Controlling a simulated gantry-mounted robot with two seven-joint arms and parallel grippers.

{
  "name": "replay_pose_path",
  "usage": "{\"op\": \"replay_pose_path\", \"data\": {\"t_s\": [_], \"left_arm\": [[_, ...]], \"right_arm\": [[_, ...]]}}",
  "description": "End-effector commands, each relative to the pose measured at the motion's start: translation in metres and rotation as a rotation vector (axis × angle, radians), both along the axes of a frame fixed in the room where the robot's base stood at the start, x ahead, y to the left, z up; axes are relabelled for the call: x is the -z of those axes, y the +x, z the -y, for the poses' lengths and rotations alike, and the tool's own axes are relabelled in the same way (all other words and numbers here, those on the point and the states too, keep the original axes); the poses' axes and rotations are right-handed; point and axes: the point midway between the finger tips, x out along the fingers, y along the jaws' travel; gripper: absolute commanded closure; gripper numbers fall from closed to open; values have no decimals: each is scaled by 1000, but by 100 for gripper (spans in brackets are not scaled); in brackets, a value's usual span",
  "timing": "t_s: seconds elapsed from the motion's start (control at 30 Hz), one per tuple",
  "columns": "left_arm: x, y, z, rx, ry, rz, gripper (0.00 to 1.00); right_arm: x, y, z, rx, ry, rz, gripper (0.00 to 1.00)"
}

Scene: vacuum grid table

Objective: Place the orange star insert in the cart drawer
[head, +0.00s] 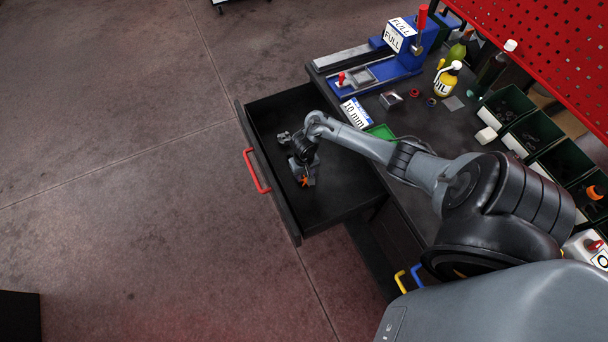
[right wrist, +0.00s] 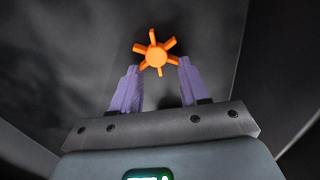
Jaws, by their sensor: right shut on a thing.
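The orange star insert (head: 304,181) is inside the open black drawer (head: 262,121) of the cart in the head view. In the right wrist view the star (right wrist: 156,54) sits between the two purple fingertips of my right gripper (right wrist: 155,75), with its arms spread outward. My right gripper (head: 305,176) is shut on the star, low inside the drawer. Whether the star touches the drawer floor cannot be told. My left gripper is not in view.
The drawer's red handle (head: 257,171) is on its left front. The cart top holds a blue vise (head: 378,72), a yellow oil bottle (head: 446,80) and several dark bins (head: 540,139) by a red pegboard (head: 555,45). Drawer floor around the gripper looks clear.

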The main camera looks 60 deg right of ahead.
Motion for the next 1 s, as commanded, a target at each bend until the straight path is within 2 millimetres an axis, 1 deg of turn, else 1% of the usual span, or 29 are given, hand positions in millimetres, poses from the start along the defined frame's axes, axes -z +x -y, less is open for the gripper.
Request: {"op": "replay_pose_path", "data": {"t_s": [0.37, 0.4, 0.57, 0.87, 0.93, 1.0], "left_arm": [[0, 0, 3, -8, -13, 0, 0], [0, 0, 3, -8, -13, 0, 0], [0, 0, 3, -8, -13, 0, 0], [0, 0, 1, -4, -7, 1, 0], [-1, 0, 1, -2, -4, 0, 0], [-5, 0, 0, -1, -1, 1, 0]], "right_arm": [[3, 0, 0, -2, 1, 1, 88], [4, 0, 0, -2, 1, 1, 54], [3, 0, 0, -2, 1, 1, 30], [2, 0, 0, -1, 0, 1, 30], [0, 0, 0, -1, 0, 1, 30], [-7, 1, 0, 0, 0, 3, 30]]}}
